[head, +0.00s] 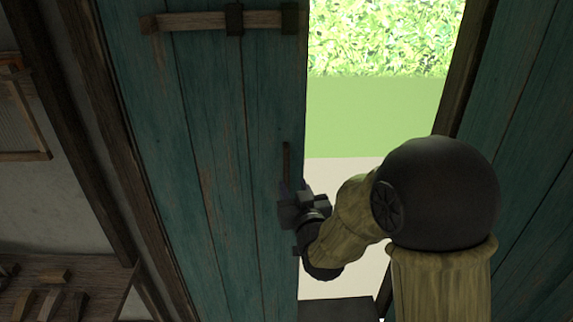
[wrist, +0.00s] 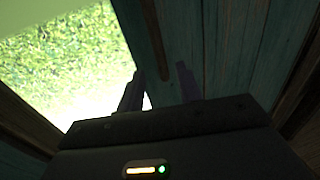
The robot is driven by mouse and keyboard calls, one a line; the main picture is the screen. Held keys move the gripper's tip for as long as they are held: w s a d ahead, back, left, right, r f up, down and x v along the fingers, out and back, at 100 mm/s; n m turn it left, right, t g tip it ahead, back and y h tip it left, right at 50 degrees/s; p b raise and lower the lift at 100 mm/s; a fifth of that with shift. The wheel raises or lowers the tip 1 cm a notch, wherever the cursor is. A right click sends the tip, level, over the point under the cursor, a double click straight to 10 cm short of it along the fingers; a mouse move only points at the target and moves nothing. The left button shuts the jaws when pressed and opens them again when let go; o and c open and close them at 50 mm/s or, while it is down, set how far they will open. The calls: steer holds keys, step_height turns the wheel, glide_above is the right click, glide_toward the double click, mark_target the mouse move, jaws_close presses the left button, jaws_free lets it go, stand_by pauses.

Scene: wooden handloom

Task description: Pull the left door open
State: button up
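The left door (head: 215,150) is made of teal planks and stands ajar, with a wide bright gap on its right side. A dark upright handle (head: 286,160) is near its right edge. My gripper (head: 293,187) is at that edge, by the lower part of the handle. In the wrist view my gripper (wrist: 160,85) has its two fingers apart, with the dark handle bar (wrist: 153,30) running down toward the space between them. The left door (wrist: 225,45) fills the right of that view. I cannot tell whether the fingers touch the handle.
The right door (head: 530,130), also teal, stands at the right. Grass and a leafy hedge (head: 385,35) show through the gap. A wooden latch bar (head: 195,20) crosses the left door's top. A wooden shelf with tools (head: 55,285) stands at lower left.

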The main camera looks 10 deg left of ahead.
mark_target(287, 172)
steer(key=p+x, duration=0.2)
steer(key=x, duration=0.6)
steer(key=shift+w+p, duration=0.15)
steer(key=shift+p, duration=0.25)
jaws_close()
